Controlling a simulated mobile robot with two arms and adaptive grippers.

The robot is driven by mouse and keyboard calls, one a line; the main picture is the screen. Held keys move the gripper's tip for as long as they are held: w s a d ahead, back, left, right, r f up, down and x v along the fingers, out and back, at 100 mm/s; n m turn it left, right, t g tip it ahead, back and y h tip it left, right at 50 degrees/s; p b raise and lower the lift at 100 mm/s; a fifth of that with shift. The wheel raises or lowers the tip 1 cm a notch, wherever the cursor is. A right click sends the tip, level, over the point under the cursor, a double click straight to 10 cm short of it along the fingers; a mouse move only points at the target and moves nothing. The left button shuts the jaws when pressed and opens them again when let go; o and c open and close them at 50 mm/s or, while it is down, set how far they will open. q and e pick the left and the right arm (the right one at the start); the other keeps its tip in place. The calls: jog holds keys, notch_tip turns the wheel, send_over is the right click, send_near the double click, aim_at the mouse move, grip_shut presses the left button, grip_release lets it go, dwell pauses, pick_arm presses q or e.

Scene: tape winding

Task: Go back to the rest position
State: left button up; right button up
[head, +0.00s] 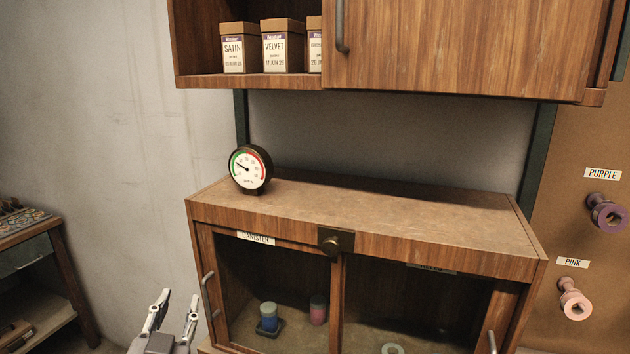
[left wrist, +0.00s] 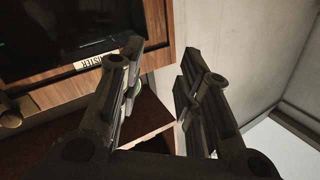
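My left gripper (head: 178,312) shows at the bottom left of the head view, in front of the wooden cabinet's (head: 370,248) left side. Its two fingers stand apart with nothing seen between them. The left wrist view also shows the left gripper (left wrist: 160,75) with its fingers apart, the cabinet's labelled front edge beside it at the upper left. My right gripper is in neither view.
A dial gauge (head: 248,168) stands on top. An upper cupboard (head: 460,45) holds labelled boxes (head: 276,48). Spools (head: 606,213) hang at right. A shelf unit (head: 50,290) stands at left.

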pick_arm(q)
jog(key=s+f+g, duration=0.3)
jog(key=f, duration=0.3)
jog(key=s+f+g, duration=0.2)
jog(key=s+f, duration=0.1)
jog(key=f, duration=0.4)
jog(key=s+d+f+g+h, duration=0.25)
jog(key=s+f+g, duration=0.65)
jog(key=s+f, duration=0.95)
notch_tip(320, 180, down, 24)
jog(key=s+g, duration=0.2)
jog(key=s, duration=0.1)
jog(key=s+a+f, duration=0.2)
jog(key=s+f, duration=1.3)
jog(key=s, duration=0.1)
jog(key=shift+s+a+f+g, duration=0.3)
jog(key=shift+a+f+g, duration=0.1)
